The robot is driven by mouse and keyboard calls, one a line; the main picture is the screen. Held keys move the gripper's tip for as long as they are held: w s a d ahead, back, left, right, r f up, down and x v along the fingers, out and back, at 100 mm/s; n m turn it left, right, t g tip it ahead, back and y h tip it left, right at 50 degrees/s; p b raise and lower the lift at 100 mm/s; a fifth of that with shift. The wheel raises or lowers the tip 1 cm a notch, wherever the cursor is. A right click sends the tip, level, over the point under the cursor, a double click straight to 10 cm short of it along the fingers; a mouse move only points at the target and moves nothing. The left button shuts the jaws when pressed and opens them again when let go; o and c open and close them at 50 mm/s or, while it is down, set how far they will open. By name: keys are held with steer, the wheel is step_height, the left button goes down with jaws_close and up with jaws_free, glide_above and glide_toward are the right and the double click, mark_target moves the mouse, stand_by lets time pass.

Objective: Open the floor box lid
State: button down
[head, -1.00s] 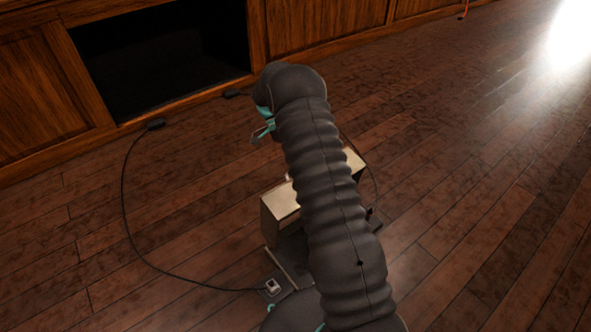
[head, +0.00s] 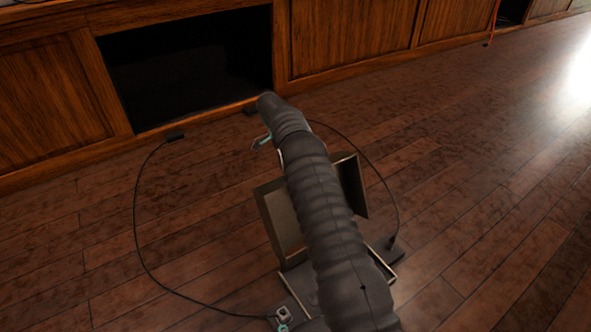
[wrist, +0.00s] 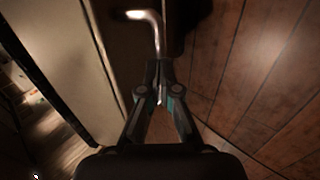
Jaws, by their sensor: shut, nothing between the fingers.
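The floor box lid (head: 280,222) stands steeply raised above the floor box base (head: 298,285) in the head view. My arm crosses in front and hides its middle; another part of the lid (head: 350,185) shows right of the arm. My gripper (head: 261,141) shows only as a small teal and grey piece at the arm's far end. In the wrist view, my gripper's fingers (wrist: 160,100) are shut and empty. A bent metal bar (wrist: 150,18) lies just beyond the fingertips; I cannot tell if they touch. A pale panel (wrist: 65,60), apparently the lid, fills the left side.
A black cable (head: 137,225) loops over the floor left of the box, and another (head: 375,170) curves on the right. A wooden cabinet (head: 350,40) with a dark opening (head: 185,70) stands behind. The wooden floor (head: 490,190) is clear to the right.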

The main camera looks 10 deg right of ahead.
steer(key=shift+s+d+f+g, duration=0.1)
steer(key=shift+s+f, duration=0.1)
steer(key=shift+f, duration=0.4)
steer(key=shift+s+d+f+g, duration=0.1)
steer(key=shift+s+d+f, duration=0.05)
steer(key=shift+f, duration=0.5)
steer(key=shift+s+d+f+g, duration=0.1)
steer(key=shift+s+f, duration=0.1)
steer(key=shift+f, duration=0.4)
steer(key=c, duration=1.1)
jaws_free()
steer(key=shift+f, duration=0.15)
